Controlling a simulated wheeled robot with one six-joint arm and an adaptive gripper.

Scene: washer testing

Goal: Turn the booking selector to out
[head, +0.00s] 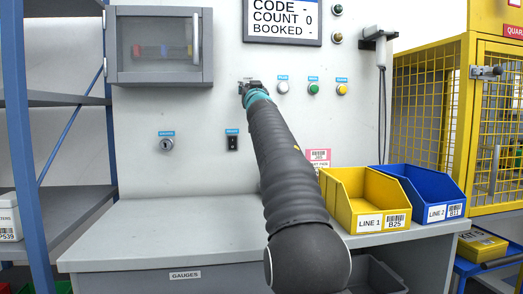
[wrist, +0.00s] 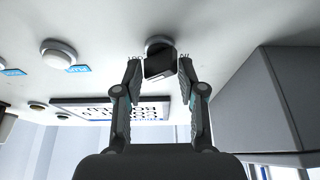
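The booking selector (wrist: 160,68) is a dark block-shaped knob on a round pale base, on the white wall panel in the wrist view. Small dark letters show on both sides of it, partly covered and too small to read surely. My gripper (wrist: 160,72) is open, with one fingertip on each side of the knob. Slim gaps seem to remain between fingers and knob; contact is not clear. In the head view my gripper (head: 249,86) is at the panel and hides most of the selector. The display (head: 283,20) above reads CODE, COUNT 0 and BOOKED with a dash.
White, green and yellow buttons (head: 313,88) sit just right of my gripper. A grey cabinet (head: 160,75) with a handle is at upper left. A key switch (head: 166,145) and a black rocker switch (head: 233,143) are lower. Yellow (head: 340,206) and blue bins stand on the bench.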

